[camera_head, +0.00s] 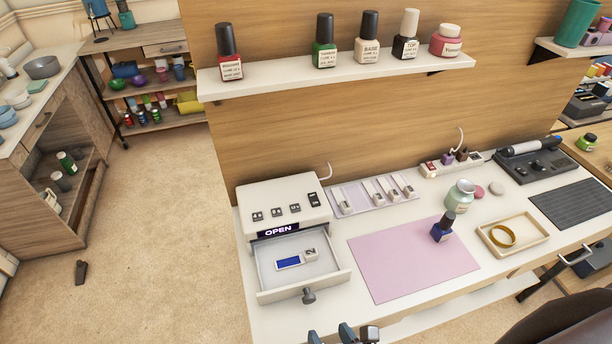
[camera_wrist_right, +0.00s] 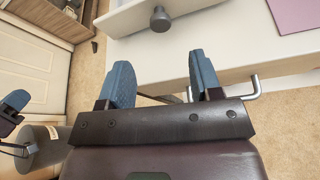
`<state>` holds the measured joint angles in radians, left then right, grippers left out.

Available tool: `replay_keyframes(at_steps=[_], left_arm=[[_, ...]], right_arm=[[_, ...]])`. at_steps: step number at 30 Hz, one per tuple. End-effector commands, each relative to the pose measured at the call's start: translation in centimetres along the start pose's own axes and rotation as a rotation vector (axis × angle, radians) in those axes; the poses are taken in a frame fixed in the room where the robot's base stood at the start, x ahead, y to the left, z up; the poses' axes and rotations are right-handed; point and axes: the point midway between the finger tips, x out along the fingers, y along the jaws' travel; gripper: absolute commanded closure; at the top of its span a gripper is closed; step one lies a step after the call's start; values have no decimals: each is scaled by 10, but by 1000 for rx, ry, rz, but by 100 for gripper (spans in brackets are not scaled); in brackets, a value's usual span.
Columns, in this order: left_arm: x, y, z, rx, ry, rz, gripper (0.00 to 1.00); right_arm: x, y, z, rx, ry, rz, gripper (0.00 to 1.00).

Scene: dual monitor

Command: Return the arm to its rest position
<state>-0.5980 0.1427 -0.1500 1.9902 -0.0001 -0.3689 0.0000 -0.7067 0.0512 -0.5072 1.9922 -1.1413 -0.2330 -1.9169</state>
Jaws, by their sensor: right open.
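My right gripper (camera_head: 330,335) shows only by its blue fingertips at the bottom edge of the head view. It is open and empty, below and slightly right of the drawer knob (camera_head: 309,296). In the right wrist view the two blue fingers (camera_wrist_right: 163,85) stand apart with nothing between them. The knob also shows ahead of them (camera_wrist_right: 160,18), apart from the fingers. The white drawer (camera_head: 345,273) is pulled out of the white box (camera_head: 285,202) marked OPEN. A small blue-and-white item (camera_head: 289,262) and a small whitish block (camera_head: 311,254) lie inside.
The white desk (camera_head: 395,302) bears a pink mat (camera_head: 395,265) with a dark blue bottle (camera_head: 443,228), and a tray (camera_head: 541,232) holding a ring. A metal handle (camera_wrist_right: 255,85) is close right of my fingers. Bottles stand on the shelf (camera_head: 285,78). Carpet lies open at left.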

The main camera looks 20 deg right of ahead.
Motion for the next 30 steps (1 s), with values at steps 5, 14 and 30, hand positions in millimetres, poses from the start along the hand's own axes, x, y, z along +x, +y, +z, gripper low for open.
replay_keyframes(at_steps=[5, 14, 30], left_arm=[[0, 0, 0, 0, 0, 0, 100], [-1, 0, 1, 0, -2, -1, 100], [-2, 0, 3, -1, -6, -1, 100]], right_arm=[[1, -3, 2, 26, -1, -13, 41], [4, -72, 36, 637, -22, -284, 41], [-37, -149, 73, 2059, -199, -853, 41]])
